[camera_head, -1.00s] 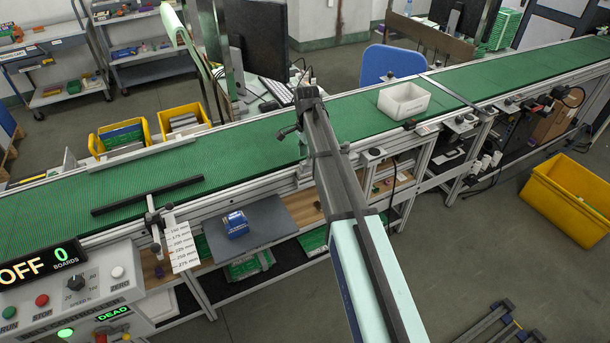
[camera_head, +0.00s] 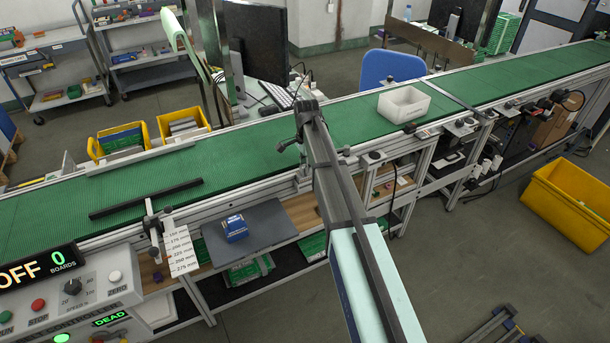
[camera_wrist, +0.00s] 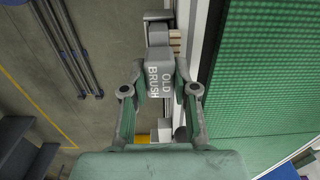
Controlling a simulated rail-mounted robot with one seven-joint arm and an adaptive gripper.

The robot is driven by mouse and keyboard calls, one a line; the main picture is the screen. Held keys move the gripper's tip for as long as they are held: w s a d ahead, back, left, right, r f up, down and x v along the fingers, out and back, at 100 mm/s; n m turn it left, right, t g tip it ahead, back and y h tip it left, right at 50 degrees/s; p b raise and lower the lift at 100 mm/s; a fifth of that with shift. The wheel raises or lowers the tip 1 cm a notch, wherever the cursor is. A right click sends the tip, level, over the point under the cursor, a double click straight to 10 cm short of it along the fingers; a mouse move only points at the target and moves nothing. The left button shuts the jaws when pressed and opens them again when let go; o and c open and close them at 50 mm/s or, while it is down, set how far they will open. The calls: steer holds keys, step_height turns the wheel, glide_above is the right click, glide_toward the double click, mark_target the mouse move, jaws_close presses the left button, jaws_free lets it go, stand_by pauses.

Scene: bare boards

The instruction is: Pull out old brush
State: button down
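In the wrist view, the old brush (camera_wrist: 160,78) is a grey block-shaped handle lettered "OLD BRUSH", with tan bristles at its far right side. It sits beside the conveyor's pale side rail. My gripper (camera_wrist: 160,66) has one finger on each side of the handle, with narrow gaps showing between the pads and the handle. In the head view, my arm reaches the near edge of the green conveyor belt (camera_head: 240,142). The brush is hidden there behind my arm, and the gripper is mostly hidden.
A white bin (camera_head: 404,104) stands on the belt to the right. A blue object (camera_head: 235,228) lies on a grey shelf plate (camera_head: 268,221) at the near side. A control box (camera_head: 75,290) is at lower left. A yellow crate (camera_head: 570,200) stands on the floor at right.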

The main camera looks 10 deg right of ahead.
steer(key=shift+r+p, duration=0.45)
steer(key=shift+r, duration=0.25)
stand_by(0.4)
steer(key=shift+r+p, duration=1.7)
steer(key=shift+r, duration=1.35)
